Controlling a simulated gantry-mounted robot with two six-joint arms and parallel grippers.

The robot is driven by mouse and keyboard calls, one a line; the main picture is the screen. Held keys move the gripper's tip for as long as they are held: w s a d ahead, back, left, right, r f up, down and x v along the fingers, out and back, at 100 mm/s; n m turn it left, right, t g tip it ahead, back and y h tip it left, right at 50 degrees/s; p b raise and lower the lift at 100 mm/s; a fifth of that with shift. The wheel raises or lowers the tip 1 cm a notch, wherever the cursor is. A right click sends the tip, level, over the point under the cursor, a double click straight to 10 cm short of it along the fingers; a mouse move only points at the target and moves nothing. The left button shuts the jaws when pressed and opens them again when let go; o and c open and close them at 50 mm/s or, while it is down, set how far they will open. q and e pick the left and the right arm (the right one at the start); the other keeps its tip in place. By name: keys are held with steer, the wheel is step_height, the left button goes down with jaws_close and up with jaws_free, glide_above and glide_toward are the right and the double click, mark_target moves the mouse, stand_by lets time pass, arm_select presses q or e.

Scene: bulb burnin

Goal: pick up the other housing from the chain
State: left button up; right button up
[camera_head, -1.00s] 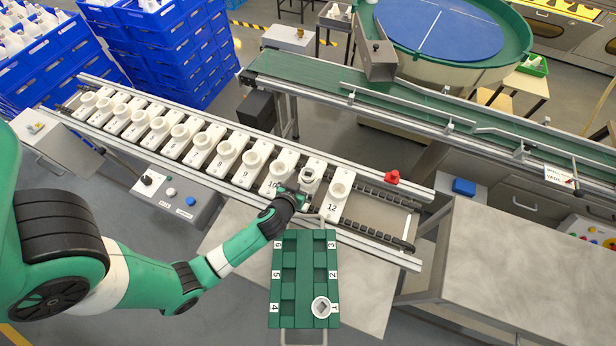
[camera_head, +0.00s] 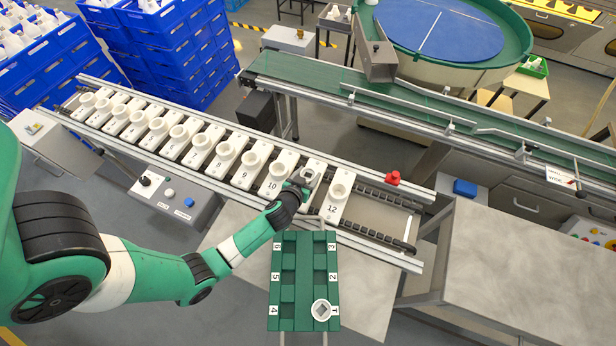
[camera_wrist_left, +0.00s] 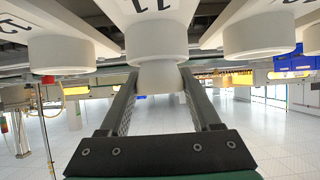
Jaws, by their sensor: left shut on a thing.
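The housing at carrier 11 (camera_head: 310,174) stands between the carriers marked 10 and 12. My left gripper (camera_head: 304,181) is shut on this housing from the near side and partly hides it in the head view. In the left wrist view the housing (camera_wrist_left: 162,76) sits between the two fingers, just at the carrier marked 11. Another white housing (camera_head: 322,308) with a grey square middle sits in the green tray (camera_head: 304,260) at slot 1. My right gripper is out of view.
The other tray slots look empty. A red button (camera_head: 392,177) sits on the far rail. A grey table (camera_head: 530,260) lies clear at right.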

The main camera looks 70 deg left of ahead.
mark_target(308, 169)
arm_select(q)
steer(key=shift+r+p, duration=0.3)
steer(key=shift+r, duration=0.2)
step_height(308, 169, up, 3)
steer(key=shift+f+p, duration=0.15)
steer(key=shift+p, duration=0.6)
steer(key=s+d+r+p, duration=0.2)
steer(key=d+r+p, duration=0.2)
steer(key=d+p, duration=0.2)
steer(key=s+d+r+p, duration=0.3)
steer(key=d+r+p, duration=0.2)
steer(key=d+p, duration=0.1)
steer(key=shift+s+d+r, duration=0.15)
steer(key=shift+s+d, duration=0.15)
steer(key=shift+d, duration=0.15)
